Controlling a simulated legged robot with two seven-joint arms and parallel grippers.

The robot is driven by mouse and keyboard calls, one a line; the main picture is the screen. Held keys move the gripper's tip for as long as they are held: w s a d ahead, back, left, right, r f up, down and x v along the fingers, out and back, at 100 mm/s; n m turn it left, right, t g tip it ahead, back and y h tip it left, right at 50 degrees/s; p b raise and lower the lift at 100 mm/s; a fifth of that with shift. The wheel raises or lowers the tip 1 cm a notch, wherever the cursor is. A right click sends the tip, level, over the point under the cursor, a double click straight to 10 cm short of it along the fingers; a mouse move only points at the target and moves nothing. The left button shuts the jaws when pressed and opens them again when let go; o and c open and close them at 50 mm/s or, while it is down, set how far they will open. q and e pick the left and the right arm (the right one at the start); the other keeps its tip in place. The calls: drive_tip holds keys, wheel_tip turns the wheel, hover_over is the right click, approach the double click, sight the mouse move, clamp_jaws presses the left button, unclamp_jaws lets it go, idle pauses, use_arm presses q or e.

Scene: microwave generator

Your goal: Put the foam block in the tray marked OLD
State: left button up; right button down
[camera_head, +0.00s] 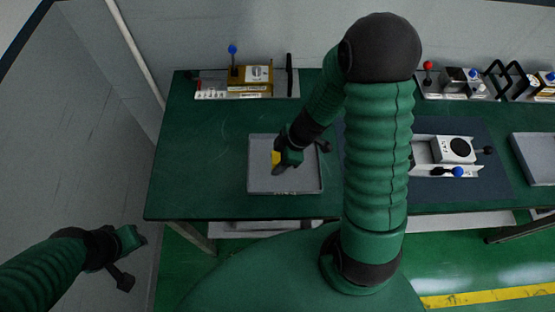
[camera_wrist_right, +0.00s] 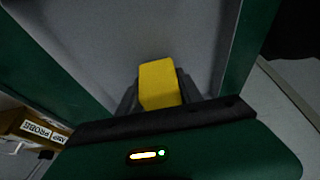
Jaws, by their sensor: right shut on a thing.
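The yellow foam block (camera_head: 276,158) is held in my right gripper (camera_head: 279,165), over the left part of a grey tray (camera_head: 310,183). In the right wrist view the foam block (camera_wrist_right: 158,83) sits between the dark fingertips, with the grey tray floor (camera_wrist_right: 120,40) beyond it. I cannot tell whether the block touches the tray floor. The tray has a small label on its front edge, too small to read. My left gripper (camera_head: 138,236) is off the table at the lower left, far from the tray; its jaw opening is unclear.
A dark mat (camera_head: 485,183) with a white device (camera_head: 454,149) lies right of my right arm. Another grey tray (camera_head: 537,156) is at the right edge. A brown and white unit (camera_head: 258,77) stands at the back left. The green table (camera_head: 200,160) left of the tray is clear.

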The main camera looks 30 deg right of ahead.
drive_tip(key=shift+f, duration=0.15)
drive_tip(key=c, duration=1.1)
unclamp_jaws()
drive_tip(key=shift+d, duration=0.4)
drive_tip(key=o, duration=0.3)
drive_tip(key=shift+s+d+f, duration=0.1)
drive_tip(key=shift+d+f, duration=0.05)
drive_tip(key=shift+d, duration=0.35)
drive_tip(key=shift+s+d+f, duration=0.1)
drive_tip(key=shift+d, duration=0.4)
drive_tip(key=shift+s+a, duration=0.1)
drive_tip(key=shift+a, duration=0.55)
drive_tip(key=shift+d, duration=0.25)
use_arm(q)
drive_tip(key=shift+s+d+r, duration=0.15)
drive_tip(key=shift+d, duration=0.85)
drive_tip(key=shift+a, duration=0.2)
use_arm(e)
drive_tip(key=shift+s+a, duration=0.1)
drive_tip(key=shift+a, duration=0.15)
use_arm(q)
drive_tip(key=shift+d, duration=0.1)
use_arm(e)
drive_tip(key=shift+d, duration=0.1)
